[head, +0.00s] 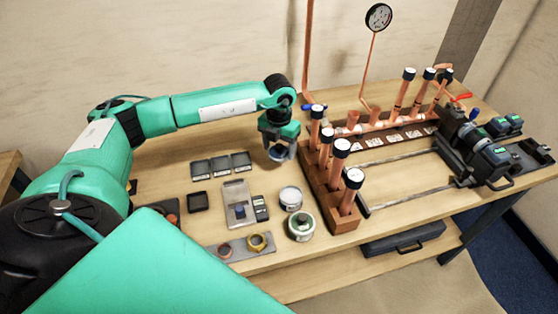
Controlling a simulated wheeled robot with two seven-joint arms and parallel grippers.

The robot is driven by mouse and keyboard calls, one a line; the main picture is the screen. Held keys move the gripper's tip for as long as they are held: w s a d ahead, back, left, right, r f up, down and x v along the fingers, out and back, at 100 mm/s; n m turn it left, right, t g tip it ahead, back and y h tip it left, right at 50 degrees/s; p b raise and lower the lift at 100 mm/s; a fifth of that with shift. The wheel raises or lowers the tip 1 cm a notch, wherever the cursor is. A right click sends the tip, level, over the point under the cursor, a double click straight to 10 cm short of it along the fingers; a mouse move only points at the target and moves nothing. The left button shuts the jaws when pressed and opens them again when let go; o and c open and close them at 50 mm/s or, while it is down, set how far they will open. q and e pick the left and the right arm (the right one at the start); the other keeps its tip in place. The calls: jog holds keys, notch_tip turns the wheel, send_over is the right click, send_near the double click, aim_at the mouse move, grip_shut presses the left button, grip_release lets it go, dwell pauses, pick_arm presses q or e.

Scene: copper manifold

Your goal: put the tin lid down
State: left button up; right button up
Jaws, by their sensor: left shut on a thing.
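My left gripper (279,146) points down above the far middle of the workbench. It is shut on the tin lid (280,154), a small round grey piece that shows between and below its fingers. The fingers hide part of the lid, and I cannot tell whether it touches the bench. My right gripper is not in view.
Several dark square trays (220,166) lie left of the gripper. A grey plate with a small device (238,204) lies left of the tins. A wooden rack (334,200) with upright copper pipes stands to the right. Bare bench (272,178) shows between the gripper and the tins.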

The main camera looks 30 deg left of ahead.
aim_at(279, 172)
pick_arm(q)
notch_tip(279, 172, down, 4)
jog(key=shift+r+p, duration=0.2)
jog(key=shift+p, duration=0.15)
notch_tip(279, 172, down, 4)
jog(key=shift+r+p, duration=0.1)
jog(key=shift+p, duration=0.55)
jog(key=shift+f, duration=0.3)
jog(key=shift+f+b, duration=0.25)
jog(key=shift+b, duration=0.05)
jog(key=o, duration=0.8)
jog(key=shift+r, duration=0.1)
jog(key=shift+o, duration=0.7)
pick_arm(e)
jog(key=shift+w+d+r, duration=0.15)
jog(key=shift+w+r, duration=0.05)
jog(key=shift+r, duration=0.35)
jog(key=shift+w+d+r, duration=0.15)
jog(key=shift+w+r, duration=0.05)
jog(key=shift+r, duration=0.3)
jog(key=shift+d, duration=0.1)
